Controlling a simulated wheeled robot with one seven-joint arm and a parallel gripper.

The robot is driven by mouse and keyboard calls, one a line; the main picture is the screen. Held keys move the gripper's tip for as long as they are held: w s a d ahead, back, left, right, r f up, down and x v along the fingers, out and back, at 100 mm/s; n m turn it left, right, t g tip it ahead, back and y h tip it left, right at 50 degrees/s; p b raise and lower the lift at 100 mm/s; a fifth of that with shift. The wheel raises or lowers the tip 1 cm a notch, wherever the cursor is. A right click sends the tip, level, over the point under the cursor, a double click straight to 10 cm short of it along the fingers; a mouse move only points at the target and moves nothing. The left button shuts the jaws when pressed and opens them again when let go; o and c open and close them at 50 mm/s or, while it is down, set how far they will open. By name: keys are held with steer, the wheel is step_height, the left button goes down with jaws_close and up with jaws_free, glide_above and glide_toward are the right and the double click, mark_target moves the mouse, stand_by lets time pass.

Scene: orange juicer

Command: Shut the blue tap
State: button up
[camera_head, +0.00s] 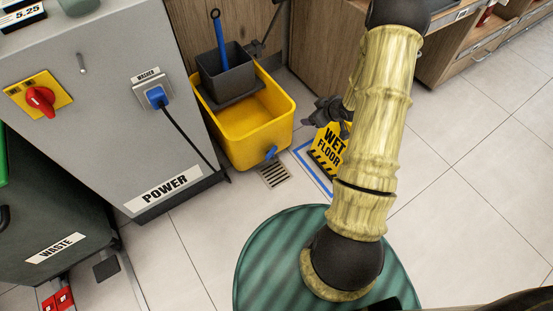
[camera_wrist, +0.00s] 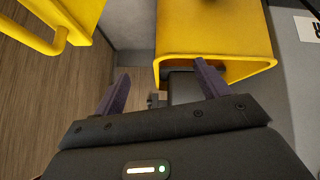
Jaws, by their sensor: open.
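The blue tap (camera_head: 270,153) sticks out low on the front of the yellow mop bucket (camera_head: 232,146) in the head view. My gripper (camera_head: 314,112) is right of and above the tap in that picture, apart from it, beside the bucket. In the wrist view my gripper (camera_wrist: 160,84) has its two dark fingers spread, with nothing between them. The yellow bucket (camera_wrist: 215,58) shows beyond the right finger. I cannot make out the blue tap in the wrist view.
A yellow wet floor sign (camera_head: 327,149) stands partly behind my arm. A floor drain (camera_head: 273,175) lies below the tap. A green striped round surface (camera_head: 260,265) is in front. Open tiles lie right.

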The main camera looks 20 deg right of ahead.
mark_target(273, 153)
steer(key=s+f+n+t+y+b, duration=0.1)
steer(key=s+f+t+y+b, duration=0.2)
steer(key=f, duration=1.1)
steer(key=s+a+f+t+y+b, duration=0.2)
steer(key=s+f+y, duration=0.4)
steer(key=s+f, duration=0.3)
steer(key=t+b, duration=0.1)
steer(key=b, duration=0.1)
steer(key=shift+s+a+b, duration=0.15)
steer(key=shift+a+b, duration=0.05)
steer(key=shift+b, duration=0.15)
steer(key=shift+f, duration=0.15)
steer(key=b+x, duration=0.7)
steer(key=x, duration=0.9)
steer(key=shift+w+a+f+b, duration=0.1)
steer(key=shift+w+a+b, duration=0.05)
steer(key=shift+w+b, duration=0.2)
steer(key=shift+w+a, duration=0.25)
steer(key=shift+w, duration=0.05)
steer(key=c, duration=0.7)
steer(key=shift+r, duration=0.25)
